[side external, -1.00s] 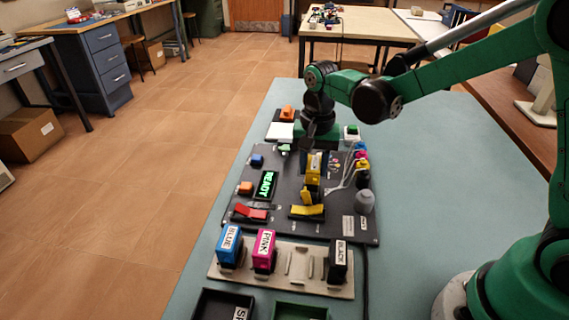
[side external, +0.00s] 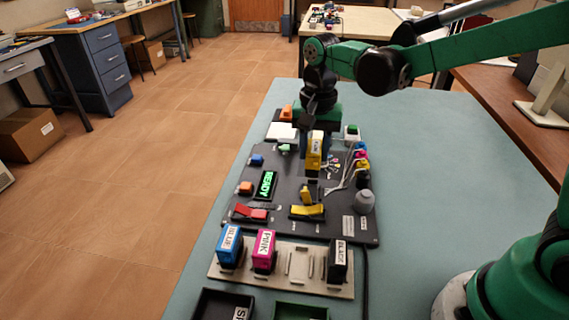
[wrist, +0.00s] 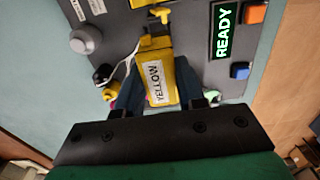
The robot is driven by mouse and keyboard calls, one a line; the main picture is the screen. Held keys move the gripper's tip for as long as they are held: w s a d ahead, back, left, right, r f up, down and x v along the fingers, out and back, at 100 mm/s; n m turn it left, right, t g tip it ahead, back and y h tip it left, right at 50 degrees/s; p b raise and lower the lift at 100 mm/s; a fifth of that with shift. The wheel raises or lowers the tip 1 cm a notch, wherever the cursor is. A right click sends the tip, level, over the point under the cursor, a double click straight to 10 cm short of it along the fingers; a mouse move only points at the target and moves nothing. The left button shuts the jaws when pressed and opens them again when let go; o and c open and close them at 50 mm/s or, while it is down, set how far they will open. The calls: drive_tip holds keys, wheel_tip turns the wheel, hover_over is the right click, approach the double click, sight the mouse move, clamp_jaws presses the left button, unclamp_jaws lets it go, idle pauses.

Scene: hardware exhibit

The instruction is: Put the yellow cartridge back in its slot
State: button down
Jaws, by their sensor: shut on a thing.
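The yellow cartridge (side external: 315,152) is held upright by my gripper (side external: 315,140) above the dark panel. In the wrist view the cartridge (wrist: 160,78), with its YELLOW label, sits between the two fingers of my gripper (wrist: 150,95). My gripper is shut on it. The light cartridge rack (side external: 221,274) at the front holds a blue cartridge (side external: 229,246), a pink cartridge (side external: 264,250) and a black cartridge (side external: 338,262). A gap with an empty slot (side external: 299,266) lies between the pink and black ones.
The dark panel (side external: 285,222) has a lit READY display (side external: 265,185), a red rocker (side external: 251,212), a yellow rocker (side external: 307,211), a grey knob (side external: 364,202) and coloured plugs with cables. Dark bins (side external: 222,304) stand in front of the rack.

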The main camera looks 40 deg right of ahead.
drive_tip(key=s+a, duration=1.1)
drive_tip(key=shift+w+a+f, duration=0.1)
drive_tip(key=shift+a+f, duration=0.05)
drive_tip(key=shift+f, duration=2.7)
drive_tip(key=shift+f, duration=0.65)
drive_tip(key=shift+c, duration=2.3)
unclamp_jaws()
drive_tip(key=shift+o, duration=0.2)
drive_tip(key=o, duration=0.4)
